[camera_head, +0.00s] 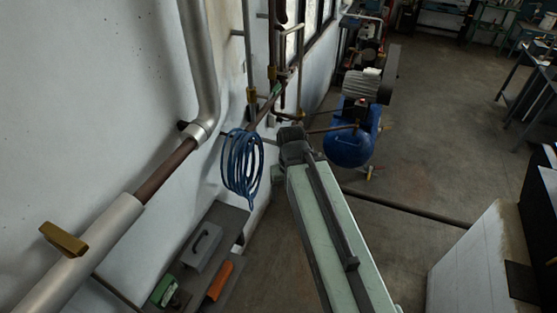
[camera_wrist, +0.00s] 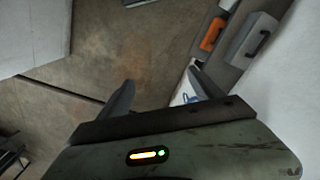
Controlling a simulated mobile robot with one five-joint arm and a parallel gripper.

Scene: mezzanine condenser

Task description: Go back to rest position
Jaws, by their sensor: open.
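My gripper (camera_wrist: 160,82) shows in the wrist view with its two dark fingers spread apart. Nothing is between them, and bare concrete floor lies beyond. In the head view my pale green arm (camera_head: 335,235) reaches from the lower right toward the middle. Its dark far end (camera_head: 293,147) is just right of a coiled blue hose (camera_head: 242,172) hanging by the wall. The fingers cannot be made out in the head view. A small bit of blue shows behind the right finger in the wrist view.
Silver pipework (camera_head: 205,75) runs along the left wall. A low shelf (camera_head: 226,222) holds a grey case (camera_head: 203,246), an orange item (camera_head: 220,280) and a green item (camera_head: 164,288). A blue compressor (camera_head: 349,146) stands beyond my arm. A white block (camera_head: 470,265) is at right. Open floor (camera_head: 430,130) lies between.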

